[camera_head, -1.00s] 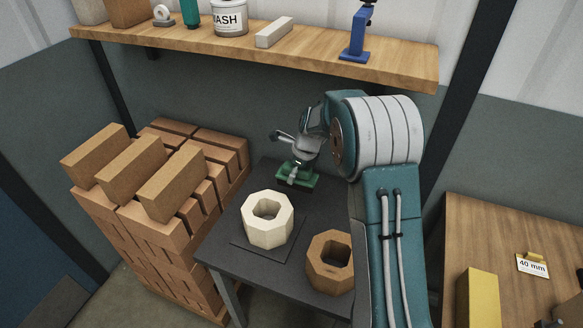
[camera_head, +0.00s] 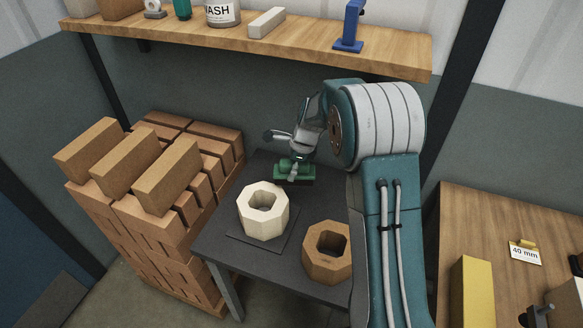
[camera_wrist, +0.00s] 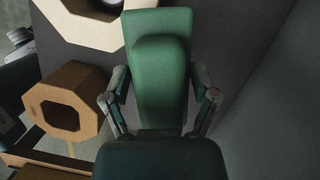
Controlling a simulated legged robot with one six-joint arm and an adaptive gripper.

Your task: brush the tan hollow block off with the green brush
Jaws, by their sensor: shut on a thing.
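The green brush (camera_head: 296,171) is in my gripper (camera_head: 293,163) over the back part of the dark table. In the wrist view the brush (camera_wrist: 160,65) fills the middle, with the fingers of my gripper (camera_wrist: 160,92) closed on its sides. The tan hollow block (camera_head: 314,266), eight-sided with an open hole, stands near the table's front right, partly behind my arm. It also shows in the wrist view (camera_wrist: 48,88) at left. The brush is apart from it. Whether the brush touches the table is unclear.
A cream hollow block (camera_head: 262,226) sits on a dark mat (camera_head: 246,242), between brush and table front. Stacked bricks (camera_head: 165,235) stand left of the table (camera_head: 212,248). A shelf (camera_head: 300,48) runs above. A wooden bench (camera_head: 480,225) holds a yellow block (camera_head: 471,290) at right.

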